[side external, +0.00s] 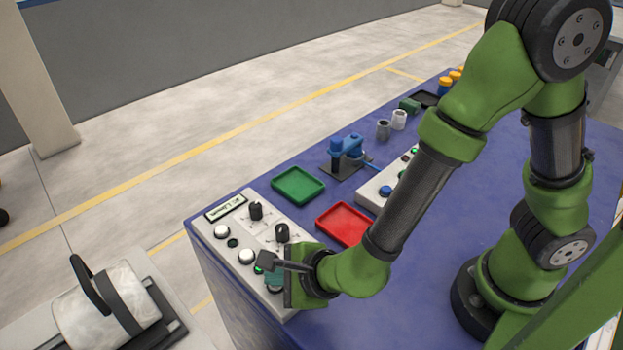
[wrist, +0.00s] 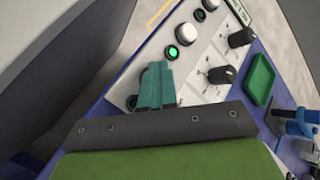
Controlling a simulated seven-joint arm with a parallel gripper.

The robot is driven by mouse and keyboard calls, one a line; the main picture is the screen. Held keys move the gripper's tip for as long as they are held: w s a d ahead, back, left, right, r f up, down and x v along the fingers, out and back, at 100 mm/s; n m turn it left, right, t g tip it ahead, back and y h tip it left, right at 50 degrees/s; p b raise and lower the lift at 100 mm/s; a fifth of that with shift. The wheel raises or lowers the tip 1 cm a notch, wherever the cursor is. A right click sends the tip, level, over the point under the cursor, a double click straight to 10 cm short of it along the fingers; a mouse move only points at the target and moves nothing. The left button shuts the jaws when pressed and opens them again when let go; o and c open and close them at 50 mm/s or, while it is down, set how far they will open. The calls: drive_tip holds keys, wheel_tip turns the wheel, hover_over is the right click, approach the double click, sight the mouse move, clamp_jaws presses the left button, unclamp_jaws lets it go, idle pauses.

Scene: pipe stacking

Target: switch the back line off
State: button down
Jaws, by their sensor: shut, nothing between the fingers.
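A white control panel (side external: 237,218) lies along the table's left edge, with two black rotary knobs (side external: 256,211) (side external: 282,233). Two round white buttons (side external: 221,231) (side external: 246,256) show; the wrist view also shows both, the nearer whole (wrist: 183,35) and the farther cut by the top edge (wrist: 210,3). A small light next to the nearer button glows green (wrist: 172,52); the light by the farther button is dark (wrist: 199,15). My gripper (wrist: 157,68), with teal fingers, is shut and empty over the panel's near end. It hides part of that end. I cannot tell which control is the back line's.
A green tray (side external: 298,186) and a red tray (side external: 343,225) lie beside the panel. A blue vise-like device (side external: 347,150) and a second white panel (side external: 378,194) stand farther back. Grey and white pipe pieces (side external: 399,120) are beyond.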

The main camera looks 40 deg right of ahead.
drive_tip(key=shift+r, duration=0.5)
drive_tip(key=shift+r, duration=2.95)
